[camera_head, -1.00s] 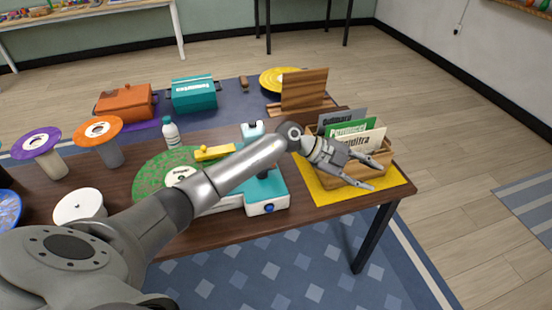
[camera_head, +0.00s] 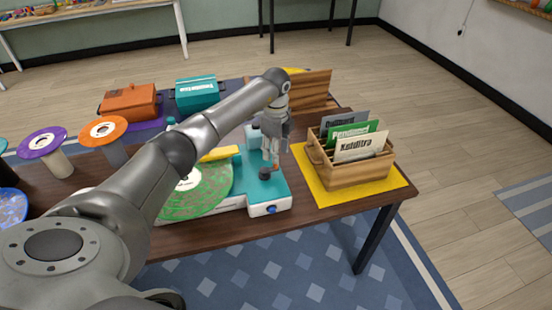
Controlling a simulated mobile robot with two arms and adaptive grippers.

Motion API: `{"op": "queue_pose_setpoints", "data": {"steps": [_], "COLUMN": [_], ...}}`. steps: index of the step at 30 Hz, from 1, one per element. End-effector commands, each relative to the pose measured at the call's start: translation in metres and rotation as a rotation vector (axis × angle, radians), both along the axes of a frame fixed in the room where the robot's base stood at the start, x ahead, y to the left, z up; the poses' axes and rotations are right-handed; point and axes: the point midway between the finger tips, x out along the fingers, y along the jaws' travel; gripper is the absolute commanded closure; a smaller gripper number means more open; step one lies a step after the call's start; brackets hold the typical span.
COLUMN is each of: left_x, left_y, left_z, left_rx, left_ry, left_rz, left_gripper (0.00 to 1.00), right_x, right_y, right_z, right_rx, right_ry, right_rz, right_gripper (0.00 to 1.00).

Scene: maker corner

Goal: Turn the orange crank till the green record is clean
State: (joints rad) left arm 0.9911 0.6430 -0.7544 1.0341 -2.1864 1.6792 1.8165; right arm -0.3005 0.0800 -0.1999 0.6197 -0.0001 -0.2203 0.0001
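The green record (camera_head: 208,192) lies flat on the white and teal record machine (camera_head: 268,193), its left part hidden behind my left arm. Its visible surface is green with pale speckles around a white label. My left gripper (camera_head: 271,160) points down over the teal right part of the machine, just above a dark round knob (camera_head: 265,174). A small orange bit, likely the orange crank (camera_head: 277,167), shows at the fingertips. The rest of it is hidden, and I cannot tell whether the fingers close on it. My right gripper is not in view.
A wooden crate (camera_head: 355,172) with sleeves stands on a yellow mat (camera_head: 405,183) at right. Orange (camera_head: 130,101) and teal (camera_head: 197,93) boxes stand behind. Purple (camera_head: 42,142) and orange (camera_head: 104,130) discs on stands are at left.

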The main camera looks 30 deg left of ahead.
Motion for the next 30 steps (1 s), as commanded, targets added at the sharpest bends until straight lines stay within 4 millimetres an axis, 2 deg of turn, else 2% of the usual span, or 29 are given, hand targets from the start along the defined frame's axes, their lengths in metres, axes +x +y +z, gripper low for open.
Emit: {"op": "queue_pose_setpoints", "data": {"steps": [3,9,20,28,30], "left_x": [-0.001,0.000,0.000,0.000,0.000], "left_y": [-0.001,0.000,0.000,0.000,0.000], "left_z": [-0.020,-0.043,-0.048,-0.048,-0.048], "left_rx": [-0.001,-0.001,-0.001,-0.001,-0.001], "left_ry": [0.003,0.001,-0.002,-0.002,-0.002], "left_rz": [0.001,0.000,-0.002,-0.002,-0.001], "left_gripper": [0.62,0.62,0.62,0.96,1.00], "right_x": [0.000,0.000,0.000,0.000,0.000], "right_y": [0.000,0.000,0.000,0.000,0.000], "right_z": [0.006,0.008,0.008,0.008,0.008], "right_rx": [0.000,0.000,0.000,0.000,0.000], "right_ry": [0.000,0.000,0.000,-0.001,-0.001], "right_rz": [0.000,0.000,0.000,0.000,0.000], "right_gripper": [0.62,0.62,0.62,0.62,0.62]}}
